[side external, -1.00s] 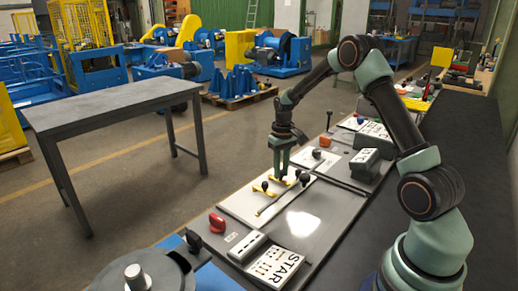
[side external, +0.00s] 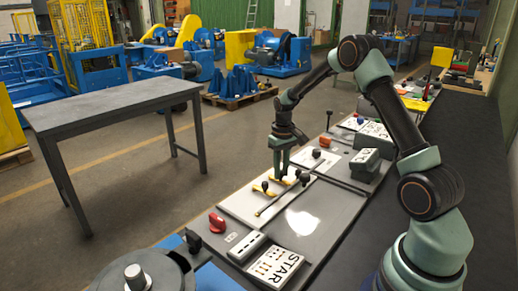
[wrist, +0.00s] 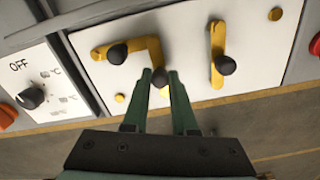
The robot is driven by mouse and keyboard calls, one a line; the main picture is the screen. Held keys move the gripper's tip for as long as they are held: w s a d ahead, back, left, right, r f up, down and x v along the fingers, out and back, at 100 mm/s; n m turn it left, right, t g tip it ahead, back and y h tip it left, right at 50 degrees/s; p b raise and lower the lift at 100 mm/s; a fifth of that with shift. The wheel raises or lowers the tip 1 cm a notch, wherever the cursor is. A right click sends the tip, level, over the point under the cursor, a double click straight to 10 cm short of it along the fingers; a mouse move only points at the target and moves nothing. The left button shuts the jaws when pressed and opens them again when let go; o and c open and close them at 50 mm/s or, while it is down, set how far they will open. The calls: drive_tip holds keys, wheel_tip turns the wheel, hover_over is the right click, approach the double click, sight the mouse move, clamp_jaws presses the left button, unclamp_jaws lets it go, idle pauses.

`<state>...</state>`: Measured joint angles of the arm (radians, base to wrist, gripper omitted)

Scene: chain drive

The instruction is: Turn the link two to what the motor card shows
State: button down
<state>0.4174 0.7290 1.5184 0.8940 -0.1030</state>
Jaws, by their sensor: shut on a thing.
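My gripper (wrist: 160,77) is shut on the dark knob of the middle yellow link (wrist: 154,49), which I take as link two. In the wrist view this link runs down between my fingers, which hide part of it. The left yellow link (wrist: 99,53) lies nearly level, meeting the middle link's upper end, with a black knob (wrist: 118,55). The right yellow link (wrist: 217,40) stands nearly upright, with a black knob (wrist: 226,65) near its lower end. In the side view my gripper (side external: 280,176) is down at the white panel (side external: 239,205). I cannot tell which card is the motor card.
A dial panel marked OFF (wrist: 32,97) lies left in the wrist view. The side view shows a card reading START (side external: 276,266), a red knob (side external: 217,222) and a slider box (side external: 246,247) near the front. A grey table (side external: 110,100) stands apart at left.

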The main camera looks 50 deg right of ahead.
drive_tip(key=shift+r, duration=0.1)
idle(0.5)
drive_tip(key=n, duration=0.1)
drive_tip(key=a+n, duration=0.1)
drive_tip(key=n, duration=0.2)
drive_tip(key=shift+s+a+n, duration=0.15)
drive_tip(key=shift+a+n, duration=0.15)
drive_tip(key=n, duration=0.1)
drive_tip(key=a+n, duration=0.1)
drive_tip(key=n, duration=0.2)
drive_tip(key=shift+s+a+n, duration=0.15)
drive_tip(key=shift+s+n, duration=0.15)
drive_tip(key=shift+s, duration=0.1)
drive_tip(key=n, duration=0.2)
drive_tip(key=s+n, duration=0.1)
drive_tip(key=n, duration=0.1)
drive_tip(key=shift+s+a, duration=0.15)
drive_tip(key=shift+a, duration=0.25)
drive_tip(key=shift+s+a+n, duration=0.1)
drive_tip(key=shift+s+n, duration=0.25)
drive_tip(key=shift+n, duration=0.85)
drive_tip(key=shift+s+a+n, duration=0.1)
drive_tip(key=shift+s+n, duration=0.25)
drive_tip(key=shift+n, duration=0.85)
drive_tip(key=c, duration=0.7)
unclamp_jaws()
drive_tip(key=shift+s+d, duration=0.1)
